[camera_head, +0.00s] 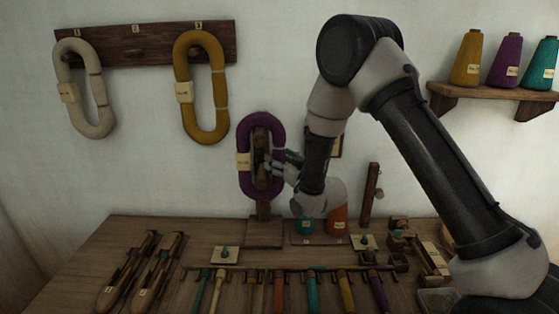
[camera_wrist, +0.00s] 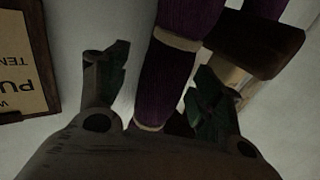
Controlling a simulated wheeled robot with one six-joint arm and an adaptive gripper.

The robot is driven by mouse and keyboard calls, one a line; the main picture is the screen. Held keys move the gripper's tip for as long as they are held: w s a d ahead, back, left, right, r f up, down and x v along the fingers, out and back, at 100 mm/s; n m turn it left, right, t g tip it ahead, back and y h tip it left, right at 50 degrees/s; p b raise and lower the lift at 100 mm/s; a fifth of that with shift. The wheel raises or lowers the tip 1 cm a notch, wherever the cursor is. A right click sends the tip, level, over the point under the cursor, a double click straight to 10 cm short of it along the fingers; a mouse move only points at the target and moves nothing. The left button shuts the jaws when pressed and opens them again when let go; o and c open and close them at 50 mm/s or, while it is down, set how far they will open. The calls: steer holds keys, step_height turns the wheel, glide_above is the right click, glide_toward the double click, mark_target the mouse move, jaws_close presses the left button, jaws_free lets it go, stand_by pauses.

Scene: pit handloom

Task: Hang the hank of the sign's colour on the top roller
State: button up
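The purple hank (camera_head: 246,183) is upright at the wooden roller stand (camera_head: 264,211). Its loop surrounds the top roller (camera_head: 261,138) and the lower roller (camera_head: 262,178), and its upper bend appears to rest over the top roller. My gripper (camera_head: 278,163) is at the hank's right side. In the wrist view, the fingers of my gripper (camera_wrist: 160,88) are apart with a strand of the purple hank (camera_wrist: 163,82) between them; a gap shows beside the left finger. The sign (camera_wrist: 22,65) is cut off, with "PU" readable; in the head view my arm mostly hides it.
A white hank (camera_head: 99,92) and a yellow hank (camera_head: 182,117) hang on the wall peg board (camera_head: 137,47). Yarn cones stand on the right shelf (camera_head: 495,92). The table (camera_head: 80,255) carries shuttles (camera_head: 127,275), a row of coloured-handled tools and small blocks.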

steer(key=v, duration=1.2)
steer(key=s+d+f+g+h, duration=0.25)
steer(key=f+g+h, duration=0.2)
steer(key=f, duration=0.85)
steer(key=s+d+f+g+h, duration=0.2)
steer(key=s+d+g+h, duration=0.1)
steer(key=s+d+g, duration=0.4)
steer(key=s+d+r+m, duration=0.2)
steer(key=s+d+r, duration=0.4)
steer(key=r, duration=0.4)
steer(key=s+d+r+m+h, duration=0.1)
steer(key=s+d+r+m, duration=0.1)
steer(key=s+d+r, duration=0.4)
steer(key=s+d+r+m+h, duration=0.1)
steer(key=s+d+r+m, duration=0.1)
steer(key=s+d+r, duration=0.4)
steer(key=s+v, duration=0.1)
steer(key=v, duration=0.8)
steer(key=shift+d, duration=0.2)
